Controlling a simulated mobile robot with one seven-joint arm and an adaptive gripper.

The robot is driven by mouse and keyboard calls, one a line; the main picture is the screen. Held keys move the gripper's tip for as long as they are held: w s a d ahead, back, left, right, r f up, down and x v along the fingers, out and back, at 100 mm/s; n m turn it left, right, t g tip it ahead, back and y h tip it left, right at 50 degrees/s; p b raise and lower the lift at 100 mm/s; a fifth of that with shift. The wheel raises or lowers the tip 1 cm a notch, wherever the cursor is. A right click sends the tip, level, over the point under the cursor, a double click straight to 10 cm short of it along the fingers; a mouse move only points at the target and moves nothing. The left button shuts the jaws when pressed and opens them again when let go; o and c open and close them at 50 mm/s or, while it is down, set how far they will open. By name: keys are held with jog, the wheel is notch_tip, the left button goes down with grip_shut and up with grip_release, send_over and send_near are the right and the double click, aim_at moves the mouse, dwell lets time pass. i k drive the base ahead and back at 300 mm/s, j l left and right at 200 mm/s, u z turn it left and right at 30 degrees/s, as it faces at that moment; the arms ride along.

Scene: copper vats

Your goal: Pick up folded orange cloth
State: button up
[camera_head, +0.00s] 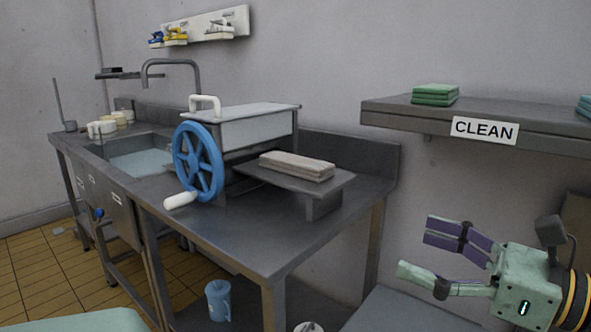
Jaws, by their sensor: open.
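No clearly orange folded cloth shows in this view. A folded beige-grey cloth stack (297,166) lies on the metal outfeed plate (335,183) of the wringer. A folded green cloth stack (435,94) sits on the wall shelf marked CLEAN. A blue cloth (584,106) is cut off at the right edge of the picture on the same shelf. My gripper (422,249) is at the lower right, below the shelf, its fingers spread and pointing left. It is empty and apart from all the cloths.
The wringer (255,130) with its blue wheel (198,161) stands on the steel counter (250,225) beside a sink (142,162). The shelf (400,113) overhangs my gripper. A blue jug (219,300) stands under the counter. The counter's front is clear.

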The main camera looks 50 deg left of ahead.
aim_at(312, 170)
jog(key=i+j, duration=0.15)
jog(key=j, duration=0.15)
jog(key=i+j, duration=0.1)
jog(key=j, duration=0.25)
jog(key=i+j, duration=0.15)
jog(key=j, duration=0.15)
jog(key=i+j, duration=0.1)
jog(key=j, duration=0.25)
